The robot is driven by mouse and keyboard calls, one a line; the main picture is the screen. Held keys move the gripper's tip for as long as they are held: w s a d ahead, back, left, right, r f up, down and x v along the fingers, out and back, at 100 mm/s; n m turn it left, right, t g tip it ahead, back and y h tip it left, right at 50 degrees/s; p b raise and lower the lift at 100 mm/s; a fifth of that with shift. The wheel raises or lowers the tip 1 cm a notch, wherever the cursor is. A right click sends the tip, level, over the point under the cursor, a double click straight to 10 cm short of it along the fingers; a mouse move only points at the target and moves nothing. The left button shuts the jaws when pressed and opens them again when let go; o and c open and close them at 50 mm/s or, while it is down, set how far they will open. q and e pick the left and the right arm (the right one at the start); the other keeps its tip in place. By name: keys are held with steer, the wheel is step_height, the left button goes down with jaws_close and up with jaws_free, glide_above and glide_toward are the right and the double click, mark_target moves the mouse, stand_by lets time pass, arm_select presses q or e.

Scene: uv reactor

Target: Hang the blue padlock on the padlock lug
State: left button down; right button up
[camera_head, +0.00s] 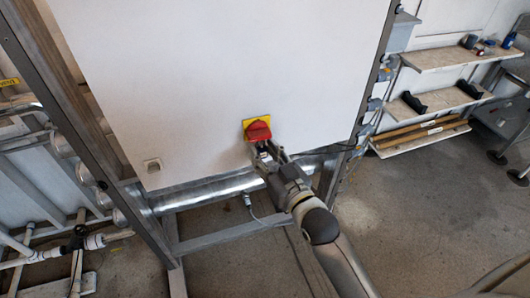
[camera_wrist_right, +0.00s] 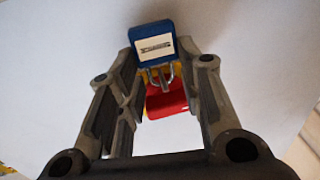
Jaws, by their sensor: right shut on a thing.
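The red switch handle (camera_head: 257,131) sits on a yellow plate (camera_head: 246,124) low on the white panel. My right gripper (camera_head: 268,154) is just below it. In the right wrist view, the blue padlock (camera_wrist_right: 150,31) with a white label is held between the fingertips of my right gripper (camera_wrist_right: 155,64). Its metal shackle (camera_wrist_right: 160,77) points toward the red handle (camera_wrist_right: 167,103) and overlaps it in the picture. I cannot tell whether the shackle is through the lug. The lug itself is not clearly visible. My left gripper is not in view.
The white panel (camera_head: 230,60) stands in a grey metal frame. A large pipe (camera_head: 205,191) runs below. Shelves (camera_head: 455,55) with small items stand at the right. The floor (camera_head: 400,210) between is clear.

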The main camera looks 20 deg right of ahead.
steer(key=o, duration=1.1)
steer(key=shift+o, duration=0.2)
steer(key=shift+s+d+f, duration=0.1)
steer(key=shift+s, duration=0.3)
steer(key=v, duration=1.1)
steer(key=shift+s, duration=0.1)
steer(key=s+d+f+g+h, duration=0.1)
steer(key=s+f+g, duration=0.15)
steer(key=f, duration=1.05)
steer(key=s+f+g+h, duration=0.1)
steer(key=s+f+g, duration=0.15)
steer(key=f, duration=0.95)
steer(key=s+d+f+g, duration=0.1)
steer(key=s+f+g, duration=0.15)
steer(key=f, duration=1.05)
steer(key=s+d+f+g+h, duration=0.1)
steer(key=s+f+g, duration=0.3)
steer(key=s+f, duration=0.6)
steer(key=s+d+f+g, duration=0.3)
steer(key=s+f+g, duration=0.2)
steer(key=s+f, duration=0.5)
steer(key=s, duration=0.5)
steer(key=shift+s+f+h, duration=0.2)
steer(key=shift+f+h, duration=0.1)
steer(key=shift+h, duration=0.1)
